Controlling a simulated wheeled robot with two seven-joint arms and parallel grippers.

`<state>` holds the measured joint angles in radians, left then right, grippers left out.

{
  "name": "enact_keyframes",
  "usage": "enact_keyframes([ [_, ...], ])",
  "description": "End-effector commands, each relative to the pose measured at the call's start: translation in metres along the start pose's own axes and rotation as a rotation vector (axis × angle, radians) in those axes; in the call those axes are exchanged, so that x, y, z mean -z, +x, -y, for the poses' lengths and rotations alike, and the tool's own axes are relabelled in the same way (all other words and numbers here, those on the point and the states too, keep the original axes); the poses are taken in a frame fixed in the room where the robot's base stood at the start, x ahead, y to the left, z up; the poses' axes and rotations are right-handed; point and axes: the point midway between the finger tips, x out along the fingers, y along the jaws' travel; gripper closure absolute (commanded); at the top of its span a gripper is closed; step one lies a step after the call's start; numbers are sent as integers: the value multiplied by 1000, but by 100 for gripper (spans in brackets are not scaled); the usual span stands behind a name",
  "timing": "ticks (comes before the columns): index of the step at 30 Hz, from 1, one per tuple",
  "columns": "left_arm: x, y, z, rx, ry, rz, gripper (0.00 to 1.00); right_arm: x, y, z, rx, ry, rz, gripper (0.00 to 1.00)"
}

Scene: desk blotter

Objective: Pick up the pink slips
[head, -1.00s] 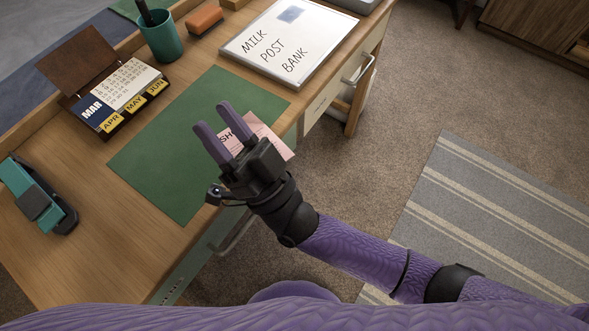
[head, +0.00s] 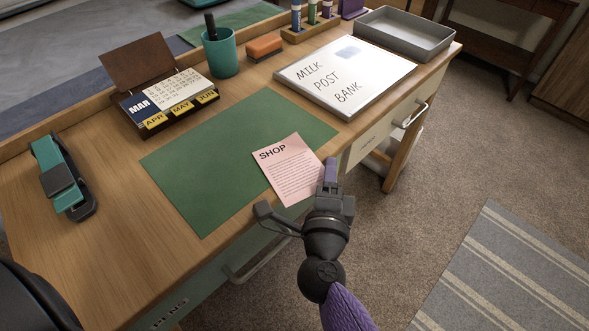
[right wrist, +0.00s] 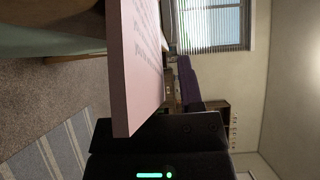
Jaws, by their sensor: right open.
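The pink slips (head: 289,168), with "SHOP" printed on the top sheet, lie on the green blotter (head: 200,178). Their near edge reaches past the blotter and appears to stick out over the desk's front edge. My right gripper (head: 331,172) is open at the right corner of the slips, its fingers seen nearly in line. In the right wrist view the slips (right wrist: 142,65) show close up, edge-on, as a thick pink slab, and a purple finger (right wrist: 188,82) shows beyond them. I cannot tell whether a finger touches them. My left gripper is out of view.
A whiteboard (head: 345,75) with writing and a grey tray (head: 405,35) stand at the back right. A calendar (head: 165,100), a teal pen cup (head: 220,53), an orange eraser (head: 265,46) and a teal stapler (head: 62,178) are also on the desk (head: 125,230).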

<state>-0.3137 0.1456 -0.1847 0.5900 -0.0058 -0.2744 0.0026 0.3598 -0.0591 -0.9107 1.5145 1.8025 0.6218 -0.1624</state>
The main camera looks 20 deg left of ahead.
Motion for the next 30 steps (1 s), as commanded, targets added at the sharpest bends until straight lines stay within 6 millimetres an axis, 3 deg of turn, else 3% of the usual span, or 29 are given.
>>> enact_keyframes([
  [5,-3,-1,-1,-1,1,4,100,0,0,1,1,-1,0,55],
  [9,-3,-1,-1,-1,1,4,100,0,0,1,1,-1,0,85],
  [12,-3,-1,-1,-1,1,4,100,0,0,1,1,-1,0,100],
  [22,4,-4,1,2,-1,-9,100,0,0,5,2,-1,-1,100],
  [30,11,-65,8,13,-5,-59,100,0,-1,80,9,-1,-1,100],
])
